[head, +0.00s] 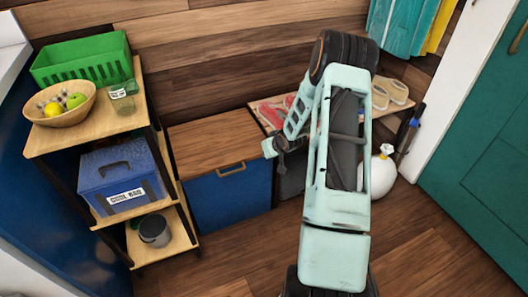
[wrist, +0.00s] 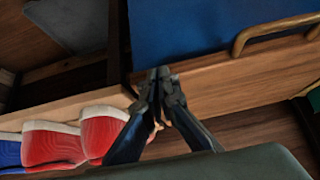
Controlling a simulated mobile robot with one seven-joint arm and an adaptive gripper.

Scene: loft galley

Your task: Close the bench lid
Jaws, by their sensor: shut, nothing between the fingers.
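The bench (head: 232,200) has a blue front and a brown wooden lid (head: 212,135) on top. The lid appears to lie flat, and I see no clear gap between it and the front. A brass-coloured handle (head: 232,169) sits at the front edge; it also shows in the wrist view (wrist: 275,30). My gripper (head: 268,150) is near the right end of the lid, its two dark fingers together and empty. In the wrist view the fingertips (wrist: 160,74) overlap the edge between blue panel and wood; I cannot tell whether they touch.
Left stands a shelf unit (head: 130,118) with a green crate (head: 80,62), fruit bowl (head: 62,103) and blue cool box (head: 118,178). Right of the bench is a shoe shelf (head: 398,106) with red shoes (wrist: 100,132). A white round container (head: 380,172) stands farther right. Floor in front is clear.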

